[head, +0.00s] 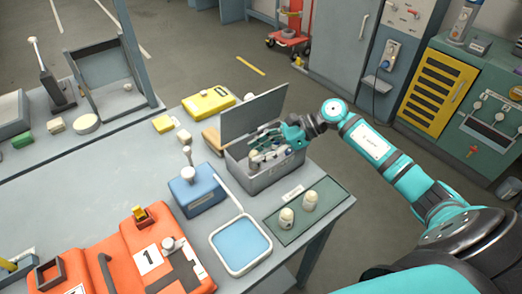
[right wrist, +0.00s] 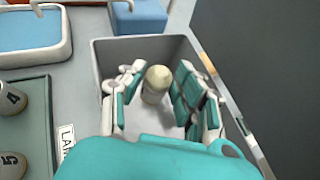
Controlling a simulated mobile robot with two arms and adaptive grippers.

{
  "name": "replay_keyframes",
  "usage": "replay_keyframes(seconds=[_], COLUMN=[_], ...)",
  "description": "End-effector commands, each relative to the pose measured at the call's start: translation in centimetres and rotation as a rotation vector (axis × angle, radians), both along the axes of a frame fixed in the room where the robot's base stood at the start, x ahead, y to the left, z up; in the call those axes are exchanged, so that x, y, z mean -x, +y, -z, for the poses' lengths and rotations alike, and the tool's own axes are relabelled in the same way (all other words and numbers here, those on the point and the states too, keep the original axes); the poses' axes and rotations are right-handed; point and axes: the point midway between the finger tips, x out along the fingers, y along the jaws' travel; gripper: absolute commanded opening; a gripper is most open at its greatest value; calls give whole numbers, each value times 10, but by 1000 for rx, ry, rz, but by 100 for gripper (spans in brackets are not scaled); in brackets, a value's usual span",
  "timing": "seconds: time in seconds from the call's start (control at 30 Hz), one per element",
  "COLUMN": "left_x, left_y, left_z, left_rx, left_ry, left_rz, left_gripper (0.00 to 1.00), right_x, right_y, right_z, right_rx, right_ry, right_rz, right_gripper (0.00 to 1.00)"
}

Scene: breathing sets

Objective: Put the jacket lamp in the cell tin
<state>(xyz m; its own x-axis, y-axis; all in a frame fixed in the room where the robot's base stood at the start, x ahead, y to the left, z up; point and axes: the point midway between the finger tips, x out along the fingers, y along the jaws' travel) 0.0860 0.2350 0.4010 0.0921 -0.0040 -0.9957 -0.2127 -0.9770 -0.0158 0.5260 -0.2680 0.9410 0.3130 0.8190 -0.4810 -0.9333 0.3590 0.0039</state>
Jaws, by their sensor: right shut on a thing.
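The cell tin (head: 268,177) is a grey box on the bench with its lid (head: 252,117) standing open at the back. Its inside and grey walls (right wrist: 193,45) fill the middle of the right wrist view. The jacket lamp (right wrist: 157,82), with a rounded cream top, is upright between the fingers of my right gripper (right wrist: 152,92). The gripper is shut on it, with the lamp inside the tin's walls. Whether its base touches the tin floor is hidden. In the head view my right gripper (head: 272,140) reaches down into the tin. My left gripper is not in view.
A green mat (head: 328,212) with two cream lamps (head: 287,218) (head: 310,200) lies in front of the tin. A blue box (head: 196,192), a blue-topped tray (head: 241,245) and an orange case (head: 125,270) stand left. A yellow case (head: 209,103) lies behind.

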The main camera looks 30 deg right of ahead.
Motion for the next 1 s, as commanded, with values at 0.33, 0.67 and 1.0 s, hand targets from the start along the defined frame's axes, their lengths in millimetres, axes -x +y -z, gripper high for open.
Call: replay_keyframes(seconds=[0.33, 0.67, 1.0], left_x=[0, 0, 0], left_y=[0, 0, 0], left_z=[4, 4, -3], left_rx=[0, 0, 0], left_ry=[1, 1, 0], left_rz=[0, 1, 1], left_gripper=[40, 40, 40], right_x=[0, 0, 8], right_y=[0, 0, -22], right_z=[3, 2, -17], right_rx=[0, -1, 5], right_ry=[0, 0, 0], right_rz=[0, 0, 3], right_gripper=[46, 55, 55])
